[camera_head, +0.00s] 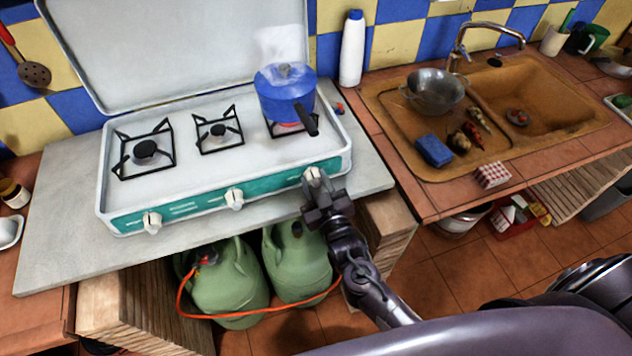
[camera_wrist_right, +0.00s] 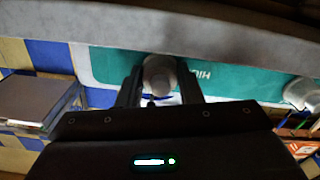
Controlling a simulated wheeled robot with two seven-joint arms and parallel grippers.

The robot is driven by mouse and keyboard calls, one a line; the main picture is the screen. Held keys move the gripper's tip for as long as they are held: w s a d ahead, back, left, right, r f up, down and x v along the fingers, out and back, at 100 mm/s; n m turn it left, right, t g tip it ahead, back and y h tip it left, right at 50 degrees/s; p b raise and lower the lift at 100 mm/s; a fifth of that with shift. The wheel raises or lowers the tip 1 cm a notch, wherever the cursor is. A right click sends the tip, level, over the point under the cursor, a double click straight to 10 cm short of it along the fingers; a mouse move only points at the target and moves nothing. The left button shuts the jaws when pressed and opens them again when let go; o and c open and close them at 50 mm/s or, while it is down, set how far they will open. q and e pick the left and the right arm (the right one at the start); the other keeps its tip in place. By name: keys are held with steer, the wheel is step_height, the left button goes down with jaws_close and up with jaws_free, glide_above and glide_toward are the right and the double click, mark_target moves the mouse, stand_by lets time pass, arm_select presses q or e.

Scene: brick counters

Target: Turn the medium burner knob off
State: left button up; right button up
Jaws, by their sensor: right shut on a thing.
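The white stove (camera_head: 215,110) has a teal front panel with three white knobs: a left knob (camera_head: 152,222), a middle knob (camera_head: 234,198) and a right knob (camera_head: 312,174). A blue pot (camera_head: 285,88) sits on the right burner, with a red glow under it. My right gripper (camera_head: 316,192) is at the right knob. In the right wrist view the fingers of my right gripper (camera_wrist_right: 158,88) are shut on this knob (camera_wrist_right: 159,72), one on each side. Another knob (camera_wrist_right: 302,93) shows at the right of that view. My left gripper is not in view.
Two green gas bottles (camera_head: 298,262) with an orange hose stand under the grey slab (camera_head: 60,215). A white bottle (camera_head: 352,50) stands right of the stove. The brown sink (camera_head: 550,95) holds a metal colander (camera_head: 436,90) and a blue sponge (camera_head: 434,150).

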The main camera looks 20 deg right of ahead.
steer(key=shift+m, duration=1.2)
steer(key=o, duration=1)
steer(key=s+b, duration=0.2)
steer(key=s, duration=0.6)
steer(key=shift+d, duration=0.1)
steer(key=shift+w, duration=0.1)
